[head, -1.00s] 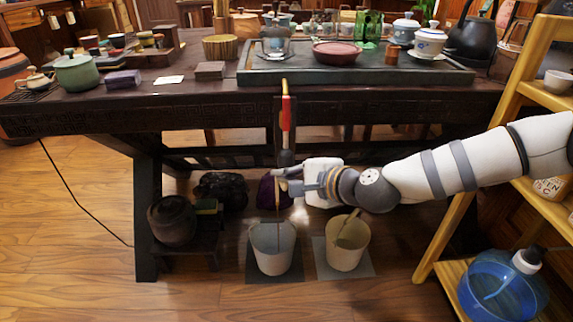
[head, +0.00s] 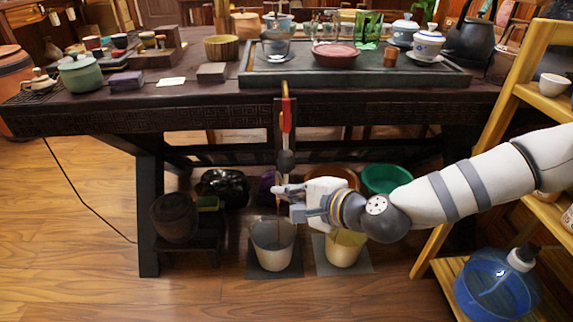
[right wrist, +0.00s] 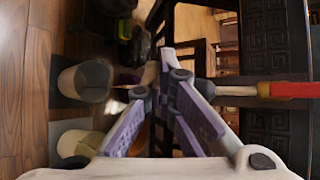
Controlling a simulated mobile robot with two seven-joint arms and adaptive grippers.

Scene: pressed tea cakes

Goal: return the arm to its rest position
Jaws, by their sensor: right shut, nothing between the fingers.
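My right arm (head: 460,190) reaches in from the right, in front of the dark tea table (head: 200,112) and below its top. Its gripper (head: 277,190) points left, above the left bucket (head: 272,255). In the right wrist view the two purple-grey fingers (right wrist: 168,68) come together at the tips with nothing between them. A hanging tool with a red and yellow handle (head: 286,115) hangs down from the table's front; its dark lower end is close above the gripper in the head view. Whether they touch I cannot tell. My left gripper is out of view.
A second bucket (head: 345,250) stands partly below my right gripper. A green basin (head: 385,179) and an orange basin (head: 333,175) are under the table. A wooden shelf (head: 450,210) with a blue water jug (head: 495,285) stands right. Floor at left is open.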

